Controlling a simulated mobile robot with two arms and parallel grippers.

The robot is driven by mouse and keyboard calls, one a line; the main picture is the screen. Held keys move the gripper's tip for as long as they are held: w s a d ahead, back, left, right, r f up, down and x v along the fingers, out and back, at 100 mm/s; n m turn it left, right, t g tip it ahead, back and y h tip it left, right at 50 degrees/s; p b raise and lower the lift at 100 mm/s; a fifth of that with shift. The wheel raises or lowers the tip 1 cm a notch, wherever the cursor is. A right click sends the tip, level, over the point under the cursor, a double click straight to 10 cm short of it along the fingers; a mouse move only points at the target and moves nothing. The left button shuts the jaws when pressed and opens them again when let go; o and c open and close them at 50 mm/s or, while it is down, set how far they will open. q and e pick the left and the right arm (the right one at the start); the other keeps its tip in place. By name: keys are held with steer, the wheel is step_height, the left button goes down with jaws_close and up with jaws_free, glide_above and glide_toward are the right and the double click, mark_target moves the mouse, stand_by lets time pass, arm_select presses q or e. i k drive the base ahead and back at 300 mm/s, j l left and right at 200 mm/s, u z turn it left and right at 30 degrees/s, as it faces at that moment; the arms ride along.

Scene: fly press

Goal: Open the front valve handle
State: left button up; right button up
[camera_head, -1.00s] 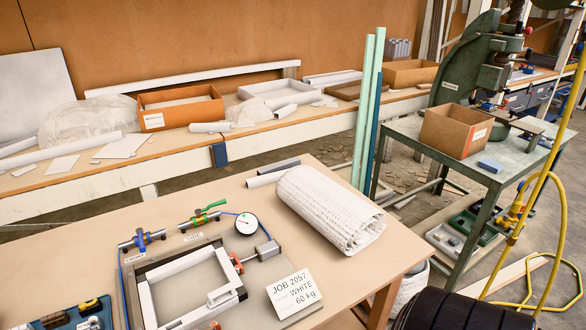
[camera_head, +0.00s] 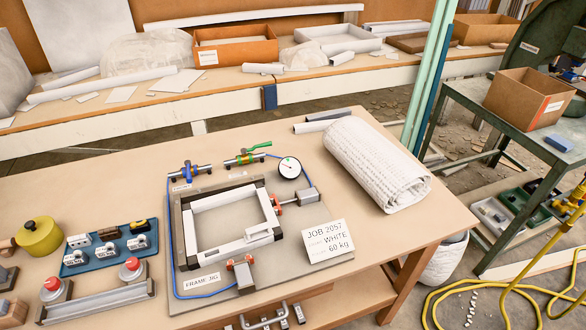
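Two small valves stand at the back edge of the frame jig on the near table. The left valve (camera_head: 189,172) has a blue handle on a grey pipe piece. The right valve (camera_head: 246,158) has a green lever that reaches up to the right. A small label lies in front of each valve, too small to read surely, so I cannot tell which one is the front valve. The blue handle looks short from here, and its exact angle is unclear. Neither of my grippers shows in the head view.
The jig (camera_head: 286,240) holds a white frame (camera_head: 197,219), with a gauge (camera_head: 289,168) and a job card (camera_head: 328,240) beside it. A rolled white cloth (camera_head: 375,165) lies to the right. Red push buttons (camera_head: 131,264) and a blue tray (camera_head: 74,271) are at the left.

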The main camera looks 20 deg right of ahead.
mark_target(188, 163)
steer(key=j+z, duration=0.6)
steer(key=z, duration=0.15)
